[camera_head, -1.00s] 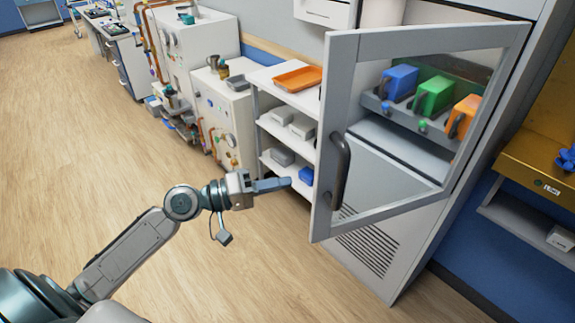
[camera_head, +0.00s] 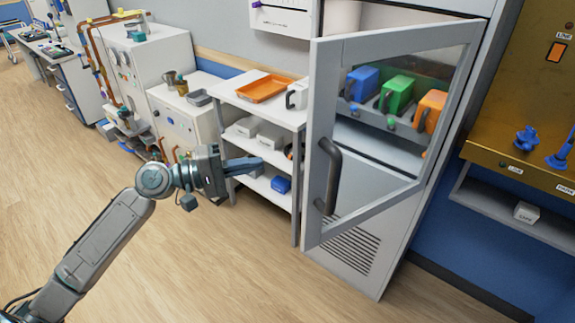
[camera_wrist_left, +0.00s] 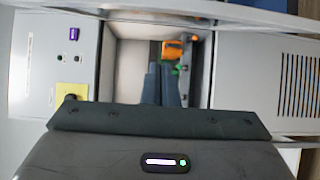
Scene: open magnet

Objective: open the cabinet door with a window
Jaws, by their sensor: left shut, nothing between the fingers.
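The cabinet door with a window (camera_head: 312,150) stands partly open in the head view, swung out toward me from the tall grey cabinet (camera_head: 372,250). Its dark curved handle (camera_head: 331,175) is on the left frame of the door. My left gripper (camera_head: 258,163) is shut and empty, left of the door and apart from the handle. In the left wrist view its closed fingers (camera_wrist_left: 162,85) point at the cabinet's open interior, where an orange bin (camera_wrist_left: 172,49) shows. Blue (camera_head: 362,82), green (camera_head: 396,93) and orange (camera_head: 430,109) bins sit inside the cabinet. My right gripper is not in view.
A white shelf unit (camera_head: 290,116) with an orange tray (camera_head: 264,89) stands left of the door, behind my left gripper. A yellow-topped bench (camera_head: 520,165) is right of the cabinet. The wooden floor (camera_head: 220,270) in front is clear.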

